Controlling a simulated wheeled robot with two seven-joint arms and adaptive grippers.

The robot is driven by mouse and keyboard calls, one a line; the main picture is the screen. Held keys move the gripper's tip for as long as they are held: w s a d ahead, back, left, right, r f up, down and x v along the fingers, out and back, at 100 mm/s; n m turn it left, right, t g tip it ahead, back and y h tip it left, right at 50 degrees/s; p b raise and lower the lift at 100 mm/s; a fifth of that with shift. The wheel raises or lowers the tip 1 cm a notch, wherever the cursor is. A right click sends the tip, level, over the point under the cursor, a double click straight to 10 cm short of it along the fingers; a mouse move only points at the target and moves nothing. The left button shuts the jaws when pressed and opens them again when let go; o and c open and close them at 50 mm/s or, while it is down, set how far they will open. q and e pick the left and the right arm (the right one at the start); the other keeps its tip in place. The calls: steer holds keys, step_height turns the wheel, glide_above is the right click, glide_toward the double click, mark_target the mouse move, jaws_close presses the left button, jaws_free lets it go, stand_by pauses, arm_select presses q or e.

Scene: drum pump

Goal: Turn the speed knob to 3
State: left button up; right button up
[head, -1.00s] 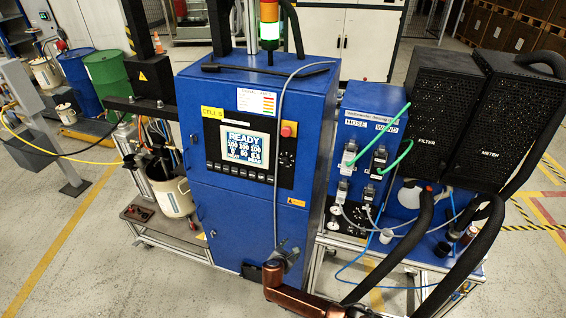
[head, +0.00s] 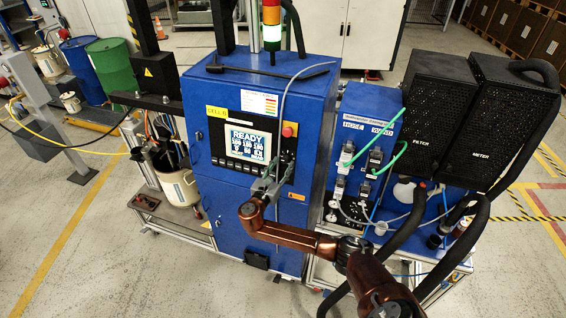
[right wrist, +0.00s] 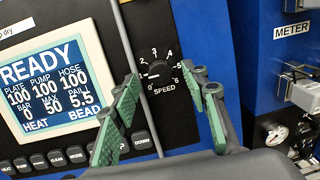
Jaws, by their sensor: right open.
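The speed knob (right wrist: 157,72) is a small black dial on the black control panel, with white numbers around it and SPEED printed below. Its pale pointer mark seems to face left, towards the low numbers; the exact setting is too small to read. My right gripper (right wrist: 163,88) is open, its green-padded fingers left and right of the knob in the right wrist view. They look empty and short of the panel; the exact gap cannot be told. In the head view the right gripper (head: 268,183) is in front of the cabinet's panel, partly covering the knob's area. My left gripper is not in view.
The screen (head: 249,144) reads READY and sits left of the knob. A row of buttons (right wrist: 70,159) runs below it. A red stop button (head: 289,130) is above the knob area. The blue hose-and-wand box (head: 361,130) and black hoses stand to the right.

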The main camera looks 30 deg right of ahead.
steer(key=shift+x, duration=0.8)
steer(key=shift+c, duration=0.3)
